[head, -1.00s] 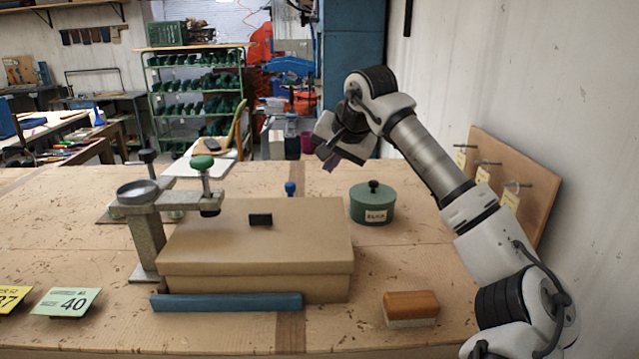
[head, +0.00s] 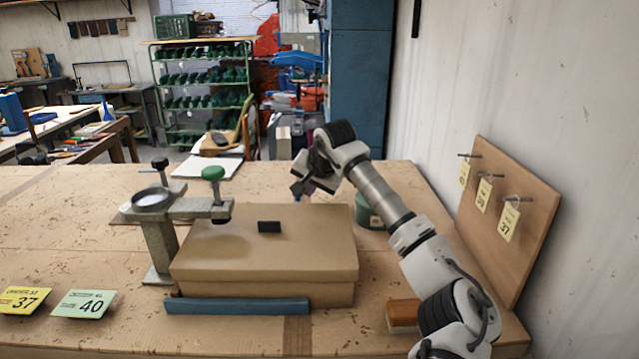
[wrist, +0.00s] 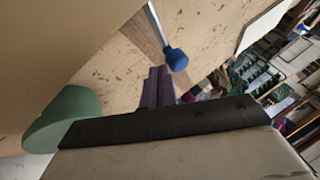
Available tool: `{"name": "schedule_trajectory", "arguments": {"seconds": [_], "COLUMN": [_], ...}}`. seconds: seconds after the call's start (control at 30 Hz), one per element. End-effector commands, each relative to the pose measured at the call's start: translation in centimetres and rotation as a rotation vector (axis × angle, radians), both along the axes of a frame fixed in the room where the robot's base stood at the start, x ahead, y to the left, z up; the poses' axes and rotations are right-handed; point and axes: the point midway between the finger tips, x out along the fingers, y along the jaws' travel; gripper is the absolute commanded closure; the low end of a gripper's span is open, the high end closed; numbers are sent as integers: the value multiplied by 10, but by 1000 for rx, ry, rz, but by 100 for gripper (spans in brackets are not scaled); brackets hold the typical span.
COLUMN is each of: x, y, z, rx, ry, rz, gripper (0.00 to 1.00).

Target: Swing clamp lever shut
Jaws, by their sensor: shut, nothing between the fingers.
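The lever shows in the wrist view as a thin metal rod (wrist: 154,22) with a blue knob (wrist: 175,58). In the head view only a bit of blue shows behind the cardboard box (head: 262,285), mostly hidden by my gripper. My gripper (head: 306,189) is low over the back edge of the box, with its fingers together and empty. In the wrist view its purple fingertips (wrist: 157,78) are close to the knob; I cannot tell whether they touch. A grey clamp stand (head: 160,235) with a green knob (head: 213,173) reaches over the box's left end.
A green pot (head: 366,212) stands right behind my arm. A brush (head: 402,316) lies at the front right. A blue bar (head: 236,306) lies before the box. A pegboard with tags (head: 510,260) leans at the right wall.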

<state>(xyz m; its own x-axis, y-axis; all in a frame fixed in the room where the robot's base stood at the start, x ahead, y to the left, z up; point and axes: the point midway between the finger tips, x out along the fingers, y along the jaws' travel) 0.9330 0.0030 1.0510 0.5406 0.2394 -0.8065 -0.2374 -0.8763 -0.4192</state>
Motion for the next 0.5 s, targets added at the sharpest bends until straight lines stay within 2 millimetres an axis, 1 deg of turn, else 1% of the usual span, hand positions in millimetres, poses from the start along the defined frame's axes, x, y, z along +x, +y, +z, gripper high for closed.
{"name": "schedule_trajectory", "arguments": {"seconds": [0.37,0.5], "x": [1,7], "y": [2,11], "z": [0,2], "rx": [0,-2], "ry": [0,1], "rz": [2,68], "gripper": [100,100]}}
